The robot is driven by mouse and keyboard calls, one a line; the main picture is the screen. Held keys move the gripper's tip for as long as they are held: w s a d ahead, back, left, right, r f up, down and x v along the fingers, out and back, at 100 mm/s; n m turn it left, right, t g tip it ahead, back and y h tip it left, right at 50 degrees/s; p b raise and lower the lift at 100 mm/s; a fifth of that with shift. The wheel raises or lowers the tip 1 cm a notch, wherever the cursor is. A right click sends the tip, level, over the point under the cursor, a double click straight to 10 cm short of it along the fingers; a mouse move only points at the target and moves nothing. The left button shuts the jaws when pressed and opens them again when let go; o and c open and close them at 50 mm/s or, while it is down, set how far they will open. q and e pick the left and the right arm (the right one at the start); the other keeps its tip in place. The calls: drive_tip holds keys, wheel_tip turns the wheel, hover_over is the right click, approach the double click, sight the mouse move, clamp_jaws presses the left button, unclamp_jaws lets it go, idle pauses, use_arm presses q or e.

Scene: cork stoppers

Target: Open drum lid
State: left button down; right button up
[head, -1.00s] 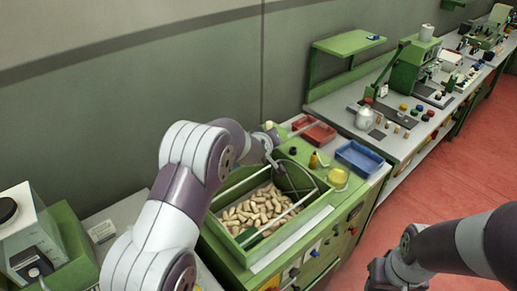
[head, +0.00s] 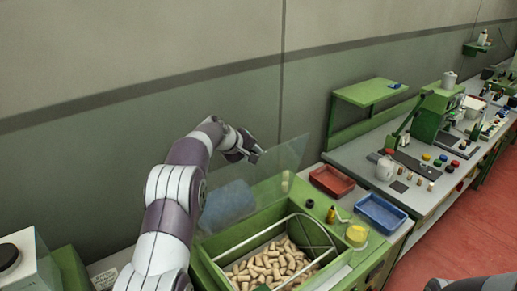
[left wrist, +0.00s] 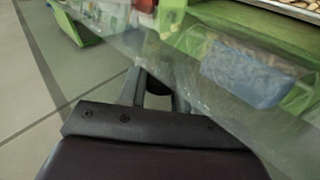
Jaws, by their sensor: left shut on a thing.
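The drum lid (head: 279,168) is a clear flat panel, raised and tilted up along the back of the green drum housing (head: 213,270). My left gripper (head: 256,152) is at the lid's upper edge, shut on it. In the left wrist view the lid (left wrist: 190,75) runs across the picture from the fingers (left wrist: 155,88), which are partly hidden. The open drum below holds many cork stoppers (head: 268,266) inside a wire frame. A pale blue patch (head: 228,204) shows on or through the lid; I cannot tell which. My right gripper is out of view.
A red tray (head: 332,181), a blue tray (head: 381,215), a yellow round item (head: 357,235) and a small yellow bottle (head: 331,214) sit right of the drum. A green shelf (head: 370,91) and a long bench stand further right. The wall is close behind the lid.

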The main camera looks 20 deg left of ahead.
use_arm(q)
drive_tip(key=shift+w+a+r, duration=0.1)
drive_tip(key=shift+r, duration=0.15)
drive_tip(key=shift+w+a+f, duration=0.1)
drive_tip(key=shift+w+a, duration=0.05)
drive_tip(key=shift+a, duration=0.05)
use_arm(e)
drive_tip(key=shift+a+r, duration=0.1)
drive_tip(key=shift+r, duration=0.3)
use_arm(q)
drive_tip(key=c, duration=0.9)
unclamp_jaws()
drive_tip(key=shift+o, duration=0.2)
